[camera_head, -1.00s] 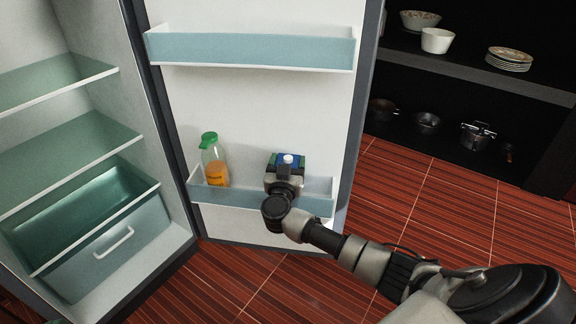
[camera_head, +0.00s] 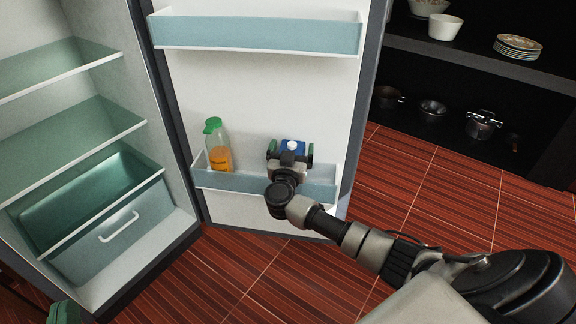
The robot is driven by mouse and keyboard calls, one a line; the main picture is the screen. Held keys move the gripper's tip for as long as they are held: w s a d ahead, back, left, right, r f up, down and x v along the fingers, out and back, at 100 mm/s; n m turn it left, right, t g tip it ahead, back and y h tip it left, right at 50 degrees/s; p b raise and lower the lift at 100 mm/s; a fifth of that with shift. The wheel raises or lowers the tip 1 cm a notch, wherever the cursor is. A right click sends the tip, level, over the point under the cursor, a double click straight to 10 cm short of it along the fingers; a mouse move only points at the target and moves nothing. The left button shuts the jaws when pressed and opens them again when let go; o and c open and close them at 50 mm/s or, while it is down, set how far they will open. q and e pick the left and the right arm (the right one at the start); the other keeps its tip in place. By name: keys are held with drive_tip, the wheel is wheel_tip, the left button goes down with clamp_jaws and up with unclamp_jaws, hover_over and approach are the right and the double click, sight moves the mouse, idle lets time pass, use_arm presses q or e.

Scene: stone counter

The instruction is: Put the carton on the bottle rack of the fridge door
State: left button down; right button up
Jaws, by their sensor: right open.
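The carton (camera_head: 293,147), with a blue top and a white cap, stands upright at the lower bottle rack (camera_head: 245,182) of the open fridge door, right of its middle. My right gripper (camera_head: 290,157) is open, with a green-padded finger on each side of the carton. I cannot tell whether the fingers touch it. The gripper's body and wrist hide the carton's lower part, so its base is not visible. A green and dark part of my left gripper (camera_head: 64,312) shows at the bottom left edge. Its jaws cannot be made out.
An orange-filled bottle (camera_head: 217,150) with a green cap stands left of the carton in the same rack. The upper door rack (camera_head: 258,35) is empty. Fridge shelves and a drawer (camera_head: 105,240) are at left. Dark shelves with dishes (camera_head: 519,47) and pots (camera_head: 482,124) are at right.

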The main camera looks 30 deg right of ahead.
drive_tip(key=p+v, duration=0.4)
drive_tip(key=v, duration=0.8)
drive_tip(key=s+a+r+n+t+y, duration=0.2)
drive_tip(key=s+a+r+n+y, duration=0.15)
drive_tip(key=a+n+y, duration=0.45)
drive_tip(key=s+a+r+n+t+y, duration=0.3)
drive_tip(key=s+a+n+y, duration=0.1)
drive_tip(key=a+y, duration=0.75)
use_arm(q)
drive_tip(key=s+a+f+g+y, duration=0.3)
drive_tip(key=s+f+g, duration=0.3)
drive_tip(key=f+g, duration=0.4)
drive_tip(key=shift+a+f+n+g, duration=0.3)
drive_tip(key=shift+f+g, duration=0.1)
drive_tip(key=shift+f, duration=0.1)
use_arm(e)
drive_tip(key=s+d+f+g+h, duration=0.2)
drive_tip(key=s+d+f+g, duration=0.1)
drive_tip(key=s+d+g, duration=0.1)
drive_tip(key=s+d+f+m+g+h, duration=0.1)
drive_tip(key=s+d+f+g+h, duration=0.1)
drive_tip(key=s+g, duration=0.4)
drive_tip(key=s+d+f, duration=0.1)
drive_tip(key=s+d, duration=0.1)
drive_tip(key=shift+s+d+g, duration=0.25)
drive_tip(key=shift+s+g, duration=0.05)
drive_tip(key=shift+s, duration=0.1)
drive_tip(key=shift+f, duration=0.15)
drive_tip(key=shift+c, duration=0.4)
